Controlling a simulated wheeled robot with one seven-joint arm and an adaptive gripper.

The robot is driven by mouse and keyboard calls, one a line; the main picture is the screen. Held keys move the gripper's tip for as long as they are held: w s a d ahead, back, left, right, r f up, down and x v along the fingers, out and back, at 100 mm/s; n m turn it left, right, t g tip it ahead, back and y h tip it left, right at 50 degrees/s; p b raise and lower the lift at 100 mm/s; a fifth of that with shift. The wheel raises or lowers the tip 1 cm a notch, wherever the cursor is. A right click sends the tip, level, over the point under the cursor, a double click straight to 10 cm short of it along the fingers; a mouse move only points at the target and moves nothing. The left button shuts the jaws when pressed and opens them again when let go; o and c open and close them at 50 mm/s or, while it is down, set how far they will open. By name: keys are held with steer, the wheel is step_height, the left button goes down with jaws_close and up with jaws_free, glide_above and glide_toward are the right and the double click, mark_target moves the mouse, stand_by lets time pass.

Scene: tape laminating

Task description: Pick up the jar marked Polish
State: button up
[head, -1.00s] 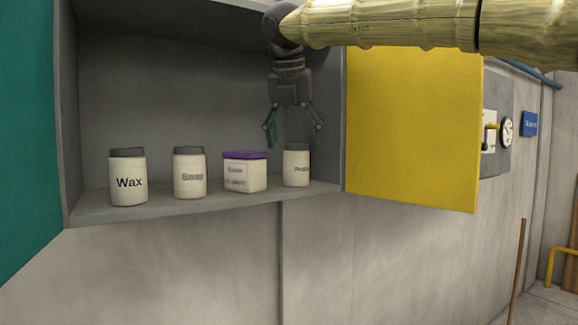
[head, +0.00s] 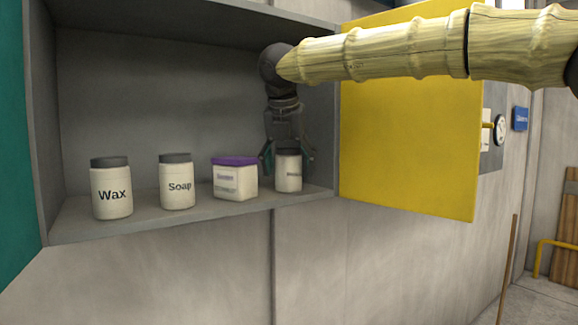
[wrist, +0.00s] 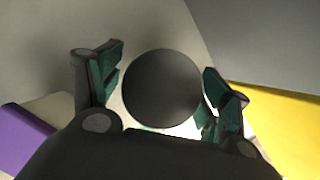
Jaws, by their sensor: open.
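The rightmost jar (head: 288,174) is white with a dark lid and stands upright on the cabinet shelf. Its label is too blurred to read now, but its first letters looked like "Polis" a second ago. My gripper (head: 288,162) points down over this jar, open, with one finger on each side of it. In the wrist view, the round dark lid (wrist: 162,87) sits between the two teal-padded fingers of my gripper (wrist: 163,98). A gap shows on the left; on the right the finger is very close to the lid. The jar's body is hidden there.
A purple-lidded tub (head: 235,180) stands close left of the jar. The Soap jar (head: 177,182) and Wax jar (head: 111,189) are farther left. The cabinet's right wall and open yellow door (head: 410,120) are close on the right. The shelf (head: 80,228) has a front edge.

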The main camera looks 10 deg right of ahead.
steer(key=shift+s, duration=0.25)
steer(key=shift+w+a+f, duration=0.1)
steer(key=shift+w+f, duration=0.1)
steer(key=shift+w, duration=0.05)
steer(key=shift+w+f, duration=0.1)
steer(key=shift+w, duration=0.1)
steer(key=shift+c, duration=1)
steer(key=shift+s+r, duration=0.2)
steer(key=shift+s, duration=0.1)
steer(key=c, duration=1)
steer(key=shift+w, duration=0.15)
steer(key=shift+c, duration=0.2)
